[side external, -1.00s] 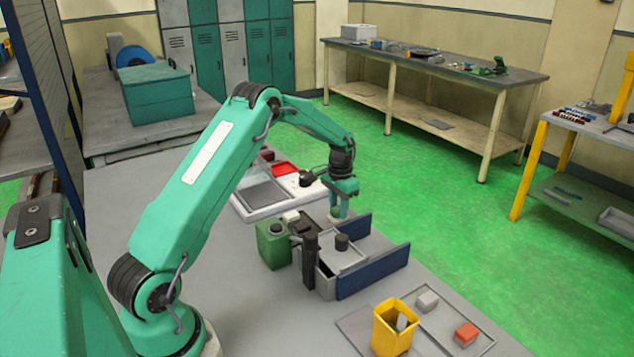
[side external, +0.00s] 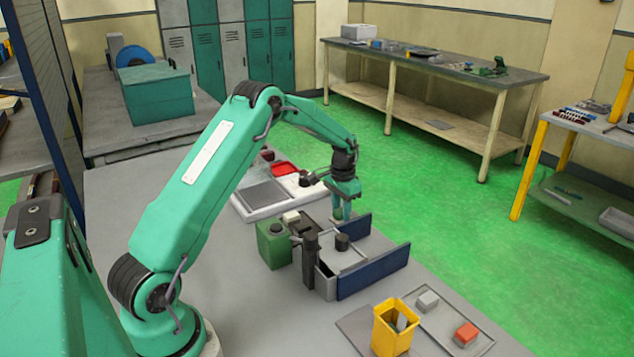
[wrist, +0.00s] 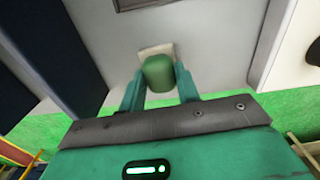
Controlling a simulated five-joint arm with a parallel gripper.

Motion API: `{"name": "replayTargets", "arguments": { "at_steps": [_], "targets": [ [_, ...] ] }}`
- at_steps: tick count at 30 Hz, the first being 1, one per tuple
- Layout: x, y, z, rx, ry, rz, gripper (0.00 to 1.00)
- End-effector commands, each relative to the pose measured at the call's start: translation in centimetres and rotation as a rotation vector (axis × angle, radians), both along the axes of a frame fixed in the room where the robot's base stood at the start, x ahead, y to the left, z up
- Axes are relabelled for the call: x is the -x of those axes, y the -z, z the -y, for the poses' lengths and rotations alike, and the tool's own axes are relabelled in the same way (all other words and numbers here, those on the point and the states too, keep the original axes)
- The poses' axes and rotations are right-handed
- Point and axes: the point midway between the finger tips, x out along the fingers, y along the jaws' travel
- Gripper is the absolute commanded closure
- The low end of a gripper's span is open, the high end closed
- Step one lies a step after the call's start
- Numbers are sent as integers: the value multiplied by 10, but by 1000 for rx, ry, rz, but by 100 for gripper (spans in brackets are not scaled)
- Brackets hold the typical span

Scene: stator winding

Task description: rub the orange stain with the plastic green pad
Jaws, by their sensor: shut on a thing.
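My gripper (side external: 341,211) is low over the work table, beside the grey fixture with dark blue walls. In the wrist view my gripper (wrist: 158,78) is shut on the green pad (wrist: 158,74), with one finger on each side. A beige block or plate (wrist: 154,49) shows just beyond the pad; I cannot tell whether it is part of the pad. In the side view the pad (side external: 338,213) is a small green patch at the fingertips. Whether the pad touches the surface is unclear.
Dark blue walls (side external: 374,272) and a black post (side external: 311,245) stand close to my gripper. A green box (side external: 273,245) is left of them. A yellow bin (side external: 394,327) and a tray (side external: 436,318) with an orange-red block (side external: 466,333) sit in front. A white tray (side external: 262,207) lies behind.

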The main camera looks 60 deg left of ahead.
Motion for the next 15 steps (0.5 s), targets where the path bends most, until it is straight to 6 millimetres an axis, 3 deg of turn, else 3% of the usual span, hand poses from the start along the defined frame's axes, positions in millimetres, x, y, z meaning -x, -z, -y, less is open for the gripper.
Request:
{"name": "replayTargets", "arguments": {
  "at_steps": [8,15],
  "targets": [
    [1,1,26,1,3,-3,89],
    [8,1,12,1,-3,-2,89]
  ]
}}
